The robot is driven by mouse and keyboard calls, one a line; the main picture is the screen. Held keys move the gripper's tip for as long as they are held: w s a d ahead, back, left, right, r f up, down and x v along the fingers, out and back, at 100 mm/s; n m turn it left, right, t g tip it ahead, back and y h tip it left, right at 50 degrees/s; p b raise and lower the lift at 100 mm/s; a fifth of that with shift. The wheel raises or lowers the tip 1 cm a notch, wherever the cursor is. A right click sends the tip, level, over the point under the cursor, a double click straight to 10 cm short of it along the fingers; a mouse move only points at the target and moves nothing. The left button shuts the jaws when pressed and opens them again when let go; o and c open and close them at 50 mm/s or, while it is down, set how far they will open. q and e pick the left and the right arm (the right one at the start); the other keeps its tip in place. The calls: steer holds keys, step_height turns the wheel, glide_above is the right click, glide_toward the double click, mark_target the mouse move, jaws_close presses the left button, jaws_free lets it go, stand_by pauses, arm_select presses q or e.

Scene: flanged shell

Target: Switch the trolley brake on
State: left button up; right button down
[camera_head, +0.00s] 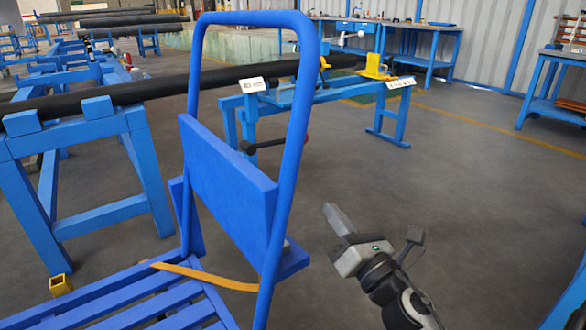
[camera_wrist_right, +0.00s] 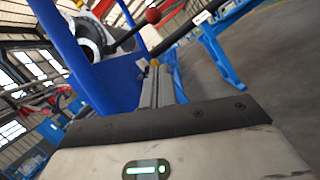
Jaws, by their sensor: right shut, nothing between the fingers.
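The blue trolley (camera_head: 230,190) stands left of centre in the head view, with a tall bent-tube handle, an upright panel and a slatted deck. A dark lever with a red knob (camera_head: 306,139) shows by the handle tube. In the right wrist view a black rod with a red ball knob (camera_wrist_right: 152,15) shows beyond the fingers, near a blue panel (camera_wrist_right: 75,50). I cannot tell whether this lever is the brake. My right gripper (camera_head: 331,212) is shut and empty, right of the trolley and apart from it; its fingers also show in the wrist view (camera_wrist_right: 155,82). My left gripper is out of view.
Blue stands (camera_head: 85,130) carry a long dark pipe (camera_head: 130,92) behind the trolley. A blue bench with yellow clamps (camera_head: 372,68) stands behind. An orange strap (camera_head: 205,277) lies across the deck. Grey floor right of my right gripper is clear.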

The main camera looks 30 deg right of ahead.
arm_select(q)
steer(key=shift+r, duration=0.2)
arm_select(e)
steer(key=shift+d+n, duration=0.1)
steer(key=shift+n, duration=0.5)
